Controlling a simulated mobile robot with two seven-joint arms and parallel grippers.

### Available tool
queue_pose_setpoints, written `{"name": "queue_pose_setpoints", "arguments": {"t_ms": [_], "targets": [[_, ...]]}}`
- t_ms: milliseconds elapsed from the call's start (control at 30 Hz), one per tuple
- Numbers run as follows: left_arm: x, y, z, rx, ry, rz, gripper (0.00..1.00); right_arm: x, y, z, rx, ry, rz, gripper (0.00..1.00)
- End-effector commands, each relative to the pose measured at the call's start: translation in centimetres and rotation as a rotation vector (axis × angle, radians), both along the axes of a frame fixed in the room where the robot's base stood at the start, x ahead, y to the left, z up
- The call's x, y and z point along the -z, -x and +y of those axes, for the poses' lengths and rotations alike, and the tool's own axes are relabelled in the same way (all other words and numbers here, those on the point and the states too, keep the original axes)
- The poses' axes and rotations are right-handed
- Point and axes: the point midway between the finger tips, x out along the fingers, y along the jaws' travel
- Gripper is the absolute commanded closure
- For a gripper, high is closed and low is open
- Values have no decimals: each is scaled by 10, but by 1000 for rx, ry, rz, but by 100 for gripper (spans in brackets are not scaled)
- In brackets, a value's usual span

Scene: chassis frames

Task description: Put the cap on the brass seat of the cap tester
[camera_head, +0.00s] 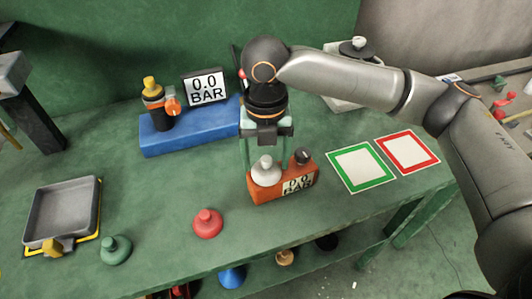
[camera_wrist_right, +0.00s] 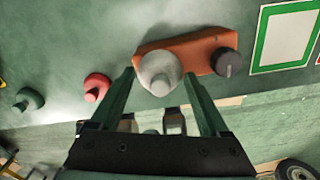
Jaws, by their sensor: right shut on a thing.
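A pale grey cap (camera_head: 266,172) with a rounded knob is at the left end of the orange unit (camera_head: 268,196), which has a 0.0 BAR display and a dark knob. My right gripper (camera_head: 265,158) is above it, pointing down, shut on the cap with one green finger on each side. The right wrist view shows the cap (camera_wrist_right: 160,72) between the fingertips (camera_wrist_right: 159,82), over the orange body (camera_wrist_right: 195,52). The cap hides what is under it, so no brass seat shows there and I cannot tell whether it touches. My left gripper is not in view.
A red cap (camera_head: 207,222) and a green cap (camera_head: 115,250) stand to the left. A grey tray (camera_head: 62,212) is farther left. A blue unit (camera_head: 190,130) and a display (camera_head: 206,88) are behind. Green-framed (camera_head: 362,167) and red-framed (camera_head: 408,151) cards lie right.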

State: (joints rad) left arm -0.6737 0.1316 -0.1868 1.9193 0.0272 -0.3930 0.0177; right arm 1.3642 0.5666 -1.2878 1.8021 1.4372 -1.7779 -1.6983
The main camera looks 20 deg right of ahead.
Motion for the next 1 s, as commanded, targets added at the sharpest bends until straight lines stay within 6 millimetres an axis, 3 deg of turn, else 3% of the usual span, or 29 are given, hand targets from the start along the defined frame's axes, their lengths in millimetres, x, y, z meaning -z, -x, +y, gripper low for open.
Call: {"name": "queue_pose_setpoints", "arguments": {"t_ms": [200,567,1000], "targets": [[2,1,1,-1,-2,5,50,0,0,0,0,0,-1,0],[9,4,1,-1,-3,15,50,-7,-1,0,1,1,-3,0],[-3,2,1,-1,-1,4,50,-100,-1,1,0,-1,-3,0]]}}
